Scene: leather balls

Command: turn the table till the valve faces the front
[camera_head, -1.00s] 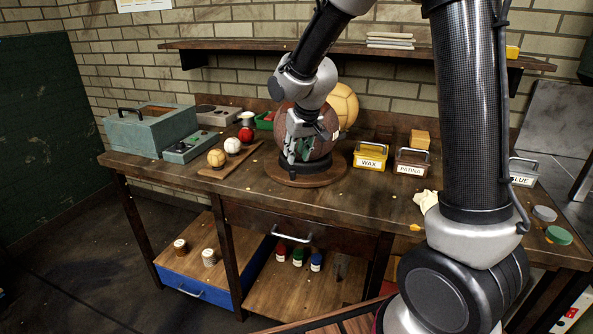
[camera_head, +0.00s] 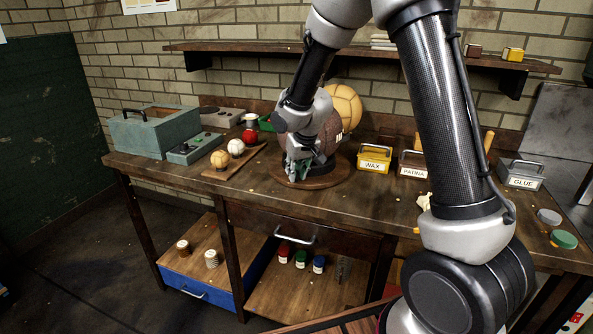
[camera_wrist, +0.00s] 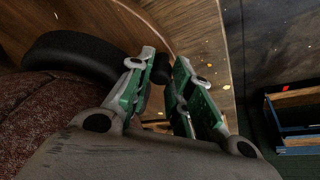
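A brown leather ball (camera_head: 328,135) sits on a round wooden turntable (camera_head: 322,182) on the bench. White marking shows at its upper right; I cannot make out the valve. In the wrist view the ball (camera_wrist: 45,115) fills the left side, resting by a black ring (camera_wrist: 70,50), with the turntable's edge (camera_wrist: 185,22) beyond. My gripper (camera_head: 300,174) is low at the turntable's front left, before the ball. In the wrist view its green-padded fingers (camera_wrist: 166,62) are a little apart, with a small dark knob (camera_wrist: 161,70) between the tips. I cannot tell whether they touch it.
A board with small balls (camera_head: 232,160) lies left of the turntable. A yellow ball (camera_head: 347,106) stands behind. WAX (camera_head: 374,158), PATINA (camera_head: 412,165) and GLUE (camera_head: 521,175) boxes are to the right. A teal toolbox (camera_head: 150,132) stands at the left. A shelf (camera_head: 230,47) runs above.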

